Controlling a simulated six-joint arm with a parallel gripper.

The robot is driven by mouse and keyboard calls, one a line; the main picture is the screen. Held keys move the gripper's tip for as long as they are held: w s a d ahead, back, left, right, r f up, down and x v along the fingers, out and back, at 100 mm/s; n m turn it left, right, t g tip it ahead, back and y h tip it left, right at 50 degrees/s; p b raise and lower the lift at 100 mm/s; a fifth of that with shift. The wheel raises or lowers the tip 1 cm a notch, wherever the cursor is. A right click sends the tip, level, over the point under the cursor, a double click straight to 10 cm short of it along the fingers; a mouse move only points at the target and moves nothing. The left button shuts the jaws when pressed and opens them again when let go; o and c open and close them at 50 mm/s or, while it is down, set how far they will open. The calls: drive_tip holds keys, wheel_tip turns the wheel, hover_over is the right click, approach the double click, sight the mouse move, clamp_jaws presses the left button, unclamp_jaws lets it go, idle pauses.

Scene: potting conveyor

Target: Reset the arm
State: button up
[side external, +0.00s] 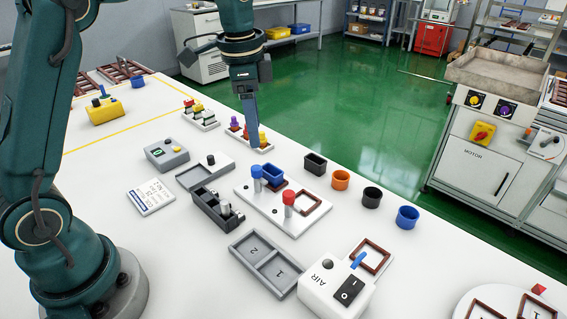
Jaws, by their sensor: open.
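My gripper (254,128) hangs pointing down above the white table, near the far edge. It is in front of the rack of small coloured pieces (240,133). Its jaws are narrow in this view and the gap between them is hard to see. I see nothing held in it. Whether its tips touch anything below cannot be told. My arm rises at the left and reaches over the table from the top.
Below the gripper is a white plate (262,213) with blue and red knobs and a blue cup. Black, orange and blue cups (407,217) line the far edge. A grey two-part tray (250,250) and a white AIR box (322,291) stand nearer.

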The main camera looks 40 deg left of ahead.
drive_tip(key=s+d+r+n+t, duration=0.25)
drive_tip(key=s+r, duration=0.35)
drive_tip(key=s, duration=0.3)
drive_tip(key=s+d+f+n+t, duration=0.1)
drive_tip(key=s+f+n+t, duration=0.1)
drive_tip(key=s+f+n, duration=0.3)
drive_tip(key=s, duration=0.3)
drive_tip(key=shift+s+d+f+n, duration=0.2)
drive_tip(key=shift+s+d+n, duration=0.05)
drive_tip(key=shift+d+n, duration=0.1)
